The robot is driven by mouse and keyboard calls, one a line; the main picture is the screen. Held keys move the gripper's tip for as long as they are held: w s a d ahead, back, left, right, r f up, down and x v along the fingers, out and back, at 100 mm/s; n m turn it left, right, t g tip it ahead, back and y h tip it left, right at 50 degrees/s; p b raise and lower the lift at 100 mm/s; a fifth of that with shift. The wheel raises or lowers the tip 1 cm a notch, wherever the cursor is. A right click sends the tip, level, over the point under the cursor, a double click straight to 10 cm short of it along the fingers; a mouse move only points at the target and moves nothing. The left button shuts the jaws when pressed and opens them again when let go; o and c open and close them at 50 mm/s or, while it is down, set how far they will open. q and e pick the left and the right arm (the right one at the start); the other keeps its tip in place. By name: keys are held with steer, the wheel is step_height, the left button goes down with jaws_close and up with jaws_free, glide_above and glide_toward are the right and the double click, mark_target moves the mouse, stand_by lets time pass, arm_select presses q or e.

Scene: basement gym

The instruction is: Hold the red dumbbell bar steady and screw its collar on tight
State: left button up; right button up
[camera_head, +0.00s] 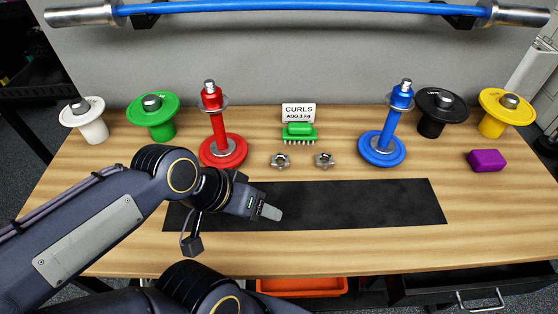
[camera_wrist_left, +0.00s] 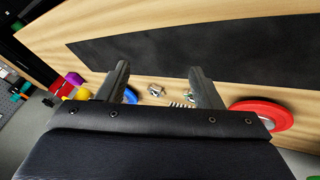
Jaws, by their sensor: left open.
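The red dumbbell bar (camera_head: 218,123) stands upright on the table's left half, with a red plate (camera_head: 230,155) at its foot and a grey disc and silver end at the top. The red plate also shows at the right of the left wrist view (camera_wrist_left: 272,112). Two silver star-shaped collars, a left one (camera_head: 280,160) and a right one (camera_head: 324,160), lie loose on the wood, both apart from the bar. My left gripper (camera_head: 270,212) is open and empty over the black mat, to the front right of the red bar. Its fingers (camera_wrist_left: 160,70) show apart in the left wrist view.
A blue dumbbell bar (camera_head: 391,122) stands upright to the right. A green brush (camera_head: 299,131) and CURLS sign (camera_head: 298,112) stand between the bars. White, green, black and yellow plates on stands line the back. A purple block (camera_head: 486,160) lies right. The black mat (camera_head: 380,205) is mostly clear.

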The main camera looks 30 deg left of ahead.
arm_select(q)
steer(key=shift+o, duration=1.1)
steer(key=w+a+m+g+y+b, duration=0.1)
steer(key=w+a, duration=0.3)
steer(key=w, duration=0.5)
steer(key=shift+r+m+g+b, duration=0.25)
steer(key=shift+m+g+b, duration=0.15)
steer(key=shift+m+b, duration=0.15)
steer(key=m+g+y+b, duration=0.2)
glide_toward(281, 163)
steer(key=r, duration=0.1)
steer(key=shift+r, duration=0.15)
steer(key=shift+w+f, duration=0.15)
steer(key=shift+f, duration=1.2)
steer(key=shift+d, duration=0.1)
steer(key=f, duration=0.5)
steer(key=shift+w+f, duration=0.1)
steer(key=shift+w, duration=0.15)
